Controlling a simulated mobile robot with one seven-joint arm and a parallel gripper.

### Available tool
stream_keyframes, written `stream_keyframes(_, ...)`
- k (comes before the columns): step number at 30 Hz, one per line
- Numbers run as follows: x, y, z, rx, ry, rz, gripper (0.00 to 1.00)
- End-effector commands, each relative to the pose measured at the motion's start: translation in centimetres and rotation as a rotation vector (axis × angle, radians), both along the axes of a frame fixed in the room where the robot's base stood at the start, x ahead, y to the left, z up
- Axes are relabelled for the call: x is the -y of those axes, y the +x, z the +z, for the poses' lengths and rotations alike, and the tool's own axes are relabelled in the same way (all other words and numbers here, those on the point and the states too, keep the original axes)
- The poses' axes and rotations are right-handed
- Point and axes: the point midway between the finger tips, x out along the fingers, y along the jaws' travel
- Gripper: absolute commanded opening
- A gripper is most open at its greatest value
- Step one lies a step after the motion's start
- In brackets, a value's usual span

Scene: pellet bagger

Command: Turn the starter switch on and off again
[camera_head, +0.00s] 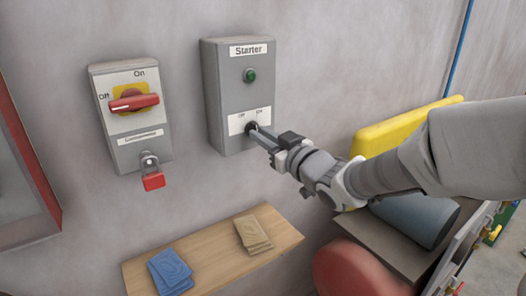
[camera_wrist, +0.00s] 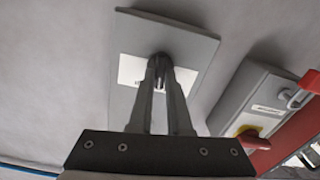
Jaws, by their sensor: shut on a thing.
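The grey starter box (camera_head: 228,95) is on the wall, labelled "Starter", with a green button or lamp (camera_head: 250,75) near its top. Its black starter switch (camera_head: 251,127) sits low on the box, on a white plate (camera_head: 237,122) marked Off and On. My gripper (camera_head: 257,130) reaches in from the right and is shut on the switch knob. In the wrist view, the fingers of my gripper (camera_wrist: 160,72) close around the dark knob in front of the white plate (camera_wrist: 132,72). The fingers hide most of the knob, and I cannot tell which mark it points to.
Left of the starter box is a disconnector box (camera_head: 125,120) with a red handle (camera_head: 134,103) and a red padlock (camera_head: 153,180). Below is a wooden shelf (camera_head: 205,262) with blue bags (camera_head: 170,272) and tan bags (camera_head: 253,234). Yellow machinery (camera_head: 400,127) stands behind my arm.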

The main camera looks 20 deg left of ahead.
Motion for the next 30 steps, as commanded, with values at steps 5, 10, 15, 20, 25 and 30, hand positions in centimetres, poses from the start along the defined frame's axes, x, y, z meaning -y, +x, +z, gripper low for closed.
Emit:
stream_keyframes(5, -0.07, -0.04, -0.4, 0.114, -0.093, 0.0, 0.0)
stream_keyframes(10, -0.08, -0.05, -0.29, 0.196, -0.165, 0.0, 0.0)
stream_keyframes(15, -0.09, -0.08, -0.14, 0.253, -0.214, 0.0, 0.0)
stream_keyframes(20, -0.08, -0.06, -0.08, 0.28, -0.238, 0.0, 0.0)
stream_keyframes(25, -0.08, -0.05, 0.02, 0.293, -0.249, 0.0, 0.0)
stream_keyframes(30, -0.07, -0.06, 0.06, 0.295, -0.251, 0.0, 0.0)
